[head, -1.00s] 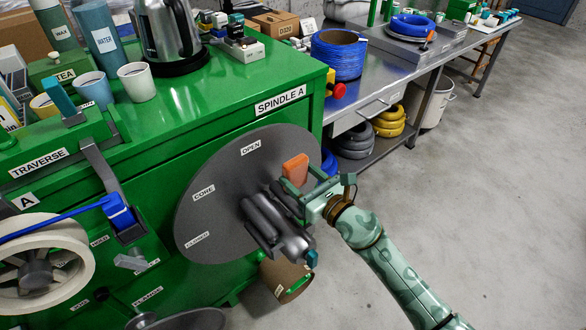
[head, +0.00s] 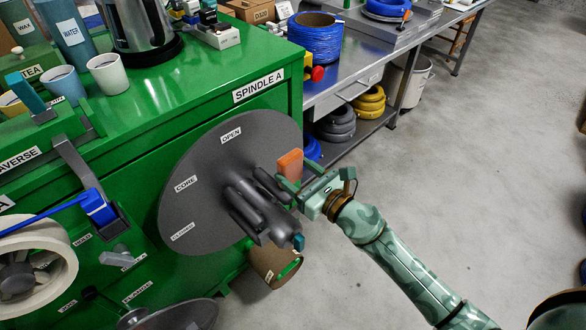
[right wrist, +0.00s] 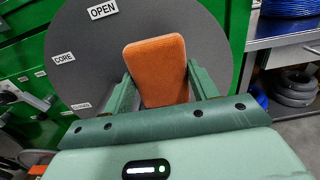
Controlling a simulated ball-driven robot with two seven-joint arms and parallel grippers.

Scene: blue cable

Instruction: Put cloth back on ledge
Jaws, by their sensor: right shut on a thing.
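The cloth looks like an orange, rounded rectangular pad (head: 290,165), also seen upright in the right wrist view (right wrist: 157,70). My right gripper (head: 301,187) is shut on it, with one green finger at each side of the pad in the right wrist view (right wrist: 160,98). It holds the cloth in front of the right part of the grey disc (head: 195,205) on the green cabinet's front. In the head view the cloth stands just right of the dark grey hub (head: 252,210). I cannot tell which surface is the ledge. My left gripper is out of view.
The green cabinet top (head: 190,95) holds a kettle (head: 142,30) and cups (head: 108,73). A metal bench (head: 345,80) with a blue cable spool (head: 316,38) stands beyond. A cardboard tube (head: 272,262) is below the disc. The floor at right is mostly clear.

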